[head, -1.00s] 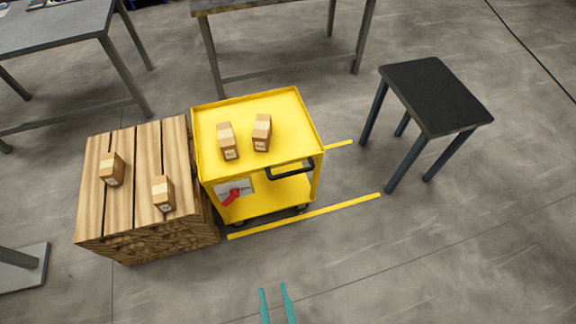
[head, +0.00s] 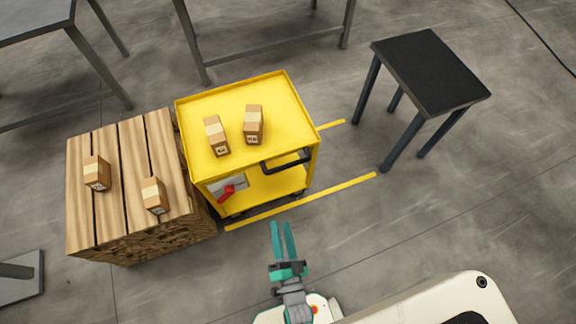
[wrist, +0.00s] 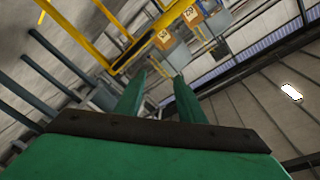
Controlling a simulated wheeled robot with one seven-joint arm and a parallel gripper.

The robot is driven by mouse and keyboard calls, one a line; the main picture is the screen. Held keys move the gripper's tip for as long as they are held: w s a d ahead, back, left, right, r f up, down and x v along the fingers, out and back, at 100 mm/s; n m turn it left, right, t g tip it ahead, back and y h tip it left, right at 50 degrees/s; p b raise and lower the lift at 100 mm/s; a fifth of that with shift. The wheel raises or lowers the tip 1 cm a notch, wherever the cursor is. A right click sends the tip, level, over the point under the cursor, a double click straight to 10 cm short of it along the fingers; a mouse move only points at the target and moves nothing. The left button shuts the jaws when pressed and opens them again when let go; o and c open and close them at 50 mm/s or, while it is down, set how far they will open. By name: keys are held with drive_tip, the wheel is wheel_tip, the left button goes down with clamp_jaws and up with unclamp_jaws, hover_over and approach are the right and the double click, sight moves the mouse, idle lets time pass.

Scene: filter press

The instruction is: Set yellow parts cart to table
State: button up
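The yellow parts cart (head: 285,105) stands at the middle of the head view, with two small cardboard boxes (head: 216,136) (head: 253,125) on its top. A black handle (head: 287,163) is on its near side, and a red part (head: 227,192) sits on a pale plate at its near left. A small black-topped table (head: 431,70) stands apart to the right. My gripper (head: 283,226) is open and empty in front of the cart's near side, apart from the handle. In the wrist view my gripper's two green fingers (wrist: 155,85) are apart, with yellow cart framing (wrist: 160,35) beyond.
A wooden block stand (head: 140,150) with two boxes (head: 97,173) (head: 155,195) stands close against the cart's left. Yellow floor lines (head: 310,198) run beside the cart. Grey workbenches (head: 40,18) stand behind. Floor between cart and black table is clear.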

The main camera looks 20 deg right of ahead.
sight(288, 166)
drive_tip(key=w+d+f+m+h, duration=0.3)
drive_tip(key=w+f+m, duration=0.1)
drive_tip(key=w+m, duration=0.25)
drive_tip(key=w+d+f+m+h, duration=0.2)
drive_tip(key=w+d+f+m, duration=0.25)
drive_tip(key=w, duration=0.35)
drive_tip(key=shift+m+t, duration=0.3)
drive_tip(key=shift+t, duration=0.1)
drive_tip(key=x, duration=1)
drive_tip(key=shift+w+a+r, duration=0.2)
drive_tip(key=shift+r, duration=0.1)
drive_tip(key=shift+c, duration=0.4)
clamp_jaws()
